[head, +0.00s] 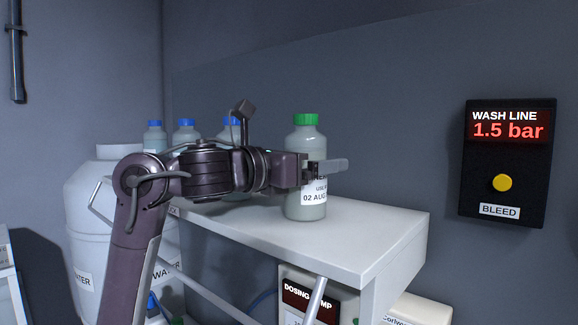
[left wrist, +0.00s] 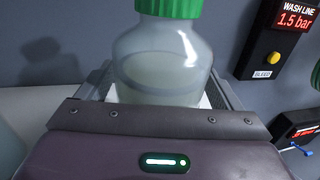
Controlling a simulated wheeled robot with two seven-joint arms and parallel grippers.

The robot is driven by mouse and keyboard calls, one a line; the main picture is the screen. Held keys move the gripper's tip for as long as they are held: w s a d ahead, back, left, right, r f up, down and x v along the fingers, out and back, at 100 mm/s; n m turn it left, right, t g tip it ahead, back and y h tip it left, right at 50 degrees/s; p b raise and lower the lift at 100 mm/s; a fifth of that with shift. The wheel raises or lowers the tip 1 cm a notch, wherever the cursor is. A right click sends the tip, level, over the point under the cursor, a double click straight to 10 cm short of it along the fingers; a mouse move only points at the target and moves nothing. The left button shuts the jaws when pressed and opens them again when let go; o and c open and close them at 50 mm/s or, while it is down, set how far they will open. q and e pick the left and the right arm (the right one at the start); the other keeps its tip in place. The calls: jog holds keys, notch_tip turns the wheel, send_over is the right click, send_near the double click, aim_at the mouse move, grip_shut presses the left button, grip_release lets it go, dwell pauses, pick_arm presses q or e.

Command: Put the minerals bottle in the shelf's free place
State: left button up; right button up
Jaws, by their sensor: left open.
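A pale bottle with a green cap (head: 306,140) stands upright on the white shelf top (head: 345,238). My gripper's finger covers most of its label, so I cannot read the name; a line with "02 AUG" shows below. My left gripper (head: 335,166) is level with the bottle's middle, its jaws apart. In the left wrist view the bottle (left wrist: 162,55) is between the two grey fingers. I cannot tell whether they touch it. Blue-capped bottles (head: 154,138) stand in a row farther left, partly behind my arm. My right gripper is not in view.
A wall panel (head: 508,165) reading 1.5 bar, with a yellow button, is at the right. A large white drum (head: 95,205) stands at the left. A dosing pump (head: 310,296) is under the shelf. The shelf top's right end is clear.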

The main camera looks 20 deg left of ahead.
pick_arm(q)
jog(key=b+v, duration=0.5)
jog(key=v, duration=0.5)
jog(key=shift+s+a+f, duration=0.1)
jog(key=shift+a+f, duration=0.1)
jog(key=shift+a, duration=0.05)
jog(key=shift+s+a+r+b, duration=0.1)
jog(key=shift+s+a+b, duration=0.15)
jog(key=shift+s+b, duration=0.25)
jog(key=shift+s, duration=0.1)
